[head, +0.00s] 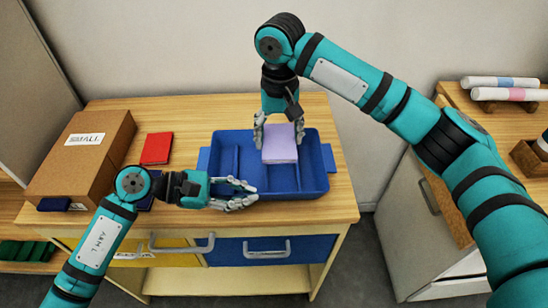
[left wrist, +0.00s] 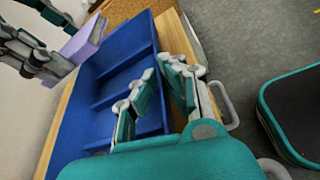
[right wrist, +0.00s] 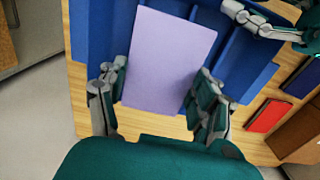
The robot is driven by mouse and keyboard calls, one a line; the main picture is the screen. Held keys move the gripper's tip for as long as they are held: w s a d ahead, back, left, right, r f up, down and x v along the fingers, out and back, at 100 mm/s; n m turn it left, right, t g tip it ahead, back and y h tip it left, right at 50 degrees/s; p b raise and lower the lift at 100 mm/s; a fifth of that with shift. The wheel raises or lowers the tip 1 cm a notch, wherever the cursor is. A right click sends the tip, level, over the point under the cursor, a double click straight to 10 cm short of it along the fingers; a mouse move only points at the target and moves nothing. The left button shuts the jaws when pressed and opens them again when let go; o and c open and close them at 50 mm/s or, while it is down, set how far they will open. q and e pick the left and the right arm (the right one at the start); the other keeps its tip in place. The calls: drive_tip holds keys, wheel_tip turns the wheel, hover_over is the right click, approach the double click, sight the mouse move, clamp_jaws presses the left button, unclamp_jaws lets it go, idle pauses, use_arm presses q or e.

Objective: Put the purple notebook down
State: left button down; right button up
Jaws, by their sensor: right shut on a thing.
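The purple notebook (head: 280,143) is held by my right gripper (head: 279,133), over the far right part of the blue tray (head: 314,175). The right wrist view shows the notebook (right wrist: 168,60) between the two fingers. In the left wrist view the notebook (left wrist: 82,42) stands out above the tray's rim; I cannot tell whether its lower edge touches the tray. My left gripper (head: 248,194) is open and empty, over the tray's front left part. Its fingers (left wrist: 160,88) are apart in the left wrist view.
The tray has dividers and sits on a wooden table (head: 190,110). A red notebook (head: 157,148) and a cardboard box (head: 78,168) are to its left. A dark blue notebook (right wrist: 300,77) lies beside the tray. A side cabinet at right holds rolled papers (head: 508,94).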

sight(279, 139)
drive_tip(key=shift+f, duration=3.2)
drive_tip(key=shift+f, duration=0.1)
drive_tip(key=shift+f, duration=0.4)
drive_tip(key=o, duration=1.2)
wheel_tip(279, 139, up, 13)
use_arm(q)
drive_tip(key=c, duration=1.4)
unclamp_jaws()
drive_tip(key=shift+a, duration=0.1)
